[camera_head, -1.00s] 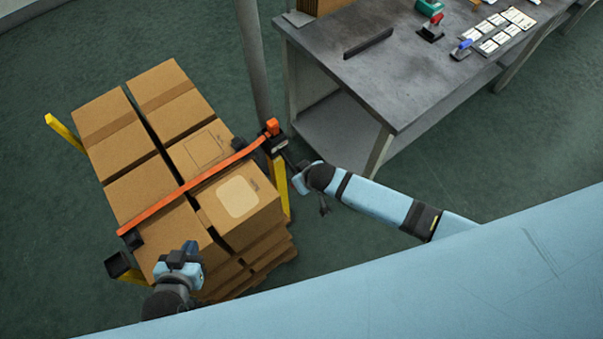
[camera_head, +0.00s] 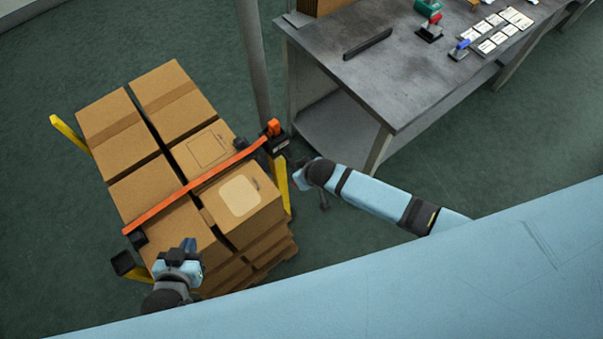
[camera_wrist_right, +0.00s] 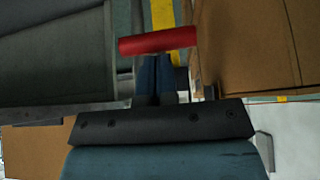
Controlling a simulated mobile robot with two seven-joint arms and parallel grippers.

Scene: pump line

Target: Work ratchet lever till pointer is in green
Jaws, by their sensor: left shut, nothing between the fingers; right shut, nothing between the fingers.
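The ratchet (camera_head: 280,146) is a dark block at the right end of an orange strap (camera_head: 190,187), with an orange-red lever (camera_head: 273,127) standing at its top. In the right wrist view a red bar (camera_wrist_right: 158,42), which looks like the lever's grip, lies crosswise just beyond the fingertips. My right gripper (camera_wrist_right: 156,66) is shut and empty, below the bar in that view; I cannot tell whether it touches it. My left gripper (camera_head: 188,244) is shut and empty over the near left boxes. No pointer or green zone can be made out.
The strap runs across stacked cardboard boxes (camera_head: 115,140) between yellow posts (camera_head: 281,184). A grey post (camera_head: 255,60) stands behind the ratchet. A grey workbench (camera_head: 390,80) with small tools and cards stands at the right. The floor left of the boxes is clear.

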